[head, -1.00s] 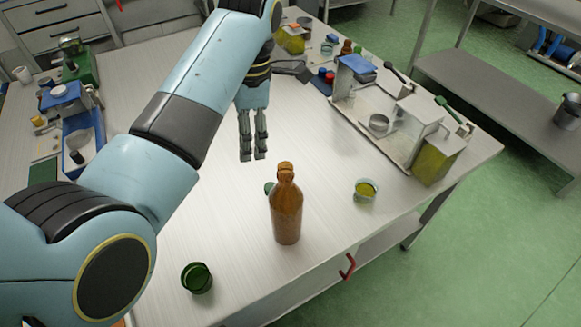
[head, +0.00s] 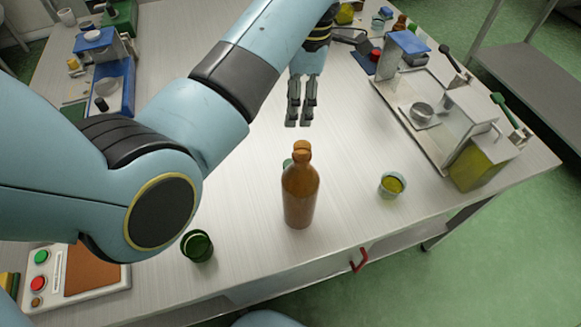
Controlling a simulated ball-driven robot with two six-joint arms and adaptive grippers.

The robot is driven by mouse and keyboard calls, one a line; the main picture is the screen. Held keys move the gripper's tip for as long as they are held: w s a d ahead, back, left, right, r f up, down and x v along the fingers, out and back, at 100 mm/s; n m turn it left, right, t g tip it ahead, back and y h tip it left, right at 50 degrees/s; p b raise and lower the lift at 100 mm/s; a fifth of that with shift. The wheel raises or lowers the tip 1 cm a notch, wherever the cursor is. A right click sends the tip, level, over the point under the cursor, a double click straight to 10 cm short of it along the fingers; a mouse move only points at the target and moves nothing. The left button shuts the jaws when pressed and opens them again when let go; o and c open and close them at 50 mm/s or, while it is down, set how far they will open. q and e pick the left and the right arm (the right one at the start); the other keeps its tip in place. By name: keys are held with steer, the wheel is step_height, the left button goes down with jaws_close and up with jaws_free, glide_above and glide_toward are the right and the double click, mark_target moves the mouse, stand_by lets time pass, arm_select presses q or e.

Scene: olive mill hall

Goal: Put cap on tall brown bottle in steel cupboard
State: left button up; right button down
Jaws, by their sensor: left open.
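A tall brown bottle (head: 300,197) stands upright on the pale worktop, near its front edge. Its rounded brown top shows, but I cannot tell whether this is a cap or the bottle's own mouth. A small green thing (head: 287,163) is mostly hidden behind the bottle; I cannot tell what it is. My left gripper (head: 298,121) is open and empty, pointing down, and shows just above the bottle top in the picture, apart from it. My right gripper is not in view. No steel cupboard can be made out for certain; a red handle (head: 359,260) sits on the bench front.
A dark green cup (head: 197,245) stands left of the bottle, and a small bowl with yellow-green contents (head: 392,185) stands right. A balance-like device (head: 422,113) and an olive-coloured container (head: 482,160) are at the right. A button panel (head: 75,275) is at lower left.

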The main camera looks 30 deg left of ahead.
arm_select(q)
step_height(320, 180, down, 7)
steer(key=b, duration=0.6)
steer(key=shift+f+b, duration=0.2)
steer(key=shift+b, duration=0.15)
steer(key=shift+s, duration=0.1)
steer(key=shift+s+a+f, duration=0.1)
steer(key=shift+a+f, duration=0.05)
steer(key=shift+f, duration=1.25)
steer(key=shift+s+a+f, duration=0.1)
steer(key=shift+f, duration=1.25)
step_height(320, 180, down, 5)
steer(key=shift+s+a+f+b, duration=0.1)
steer(key=shift+s+b, duration=0.05)
steer(key=shift+b, duration=0.15)
steer(key=shift+c, duration=0.4)
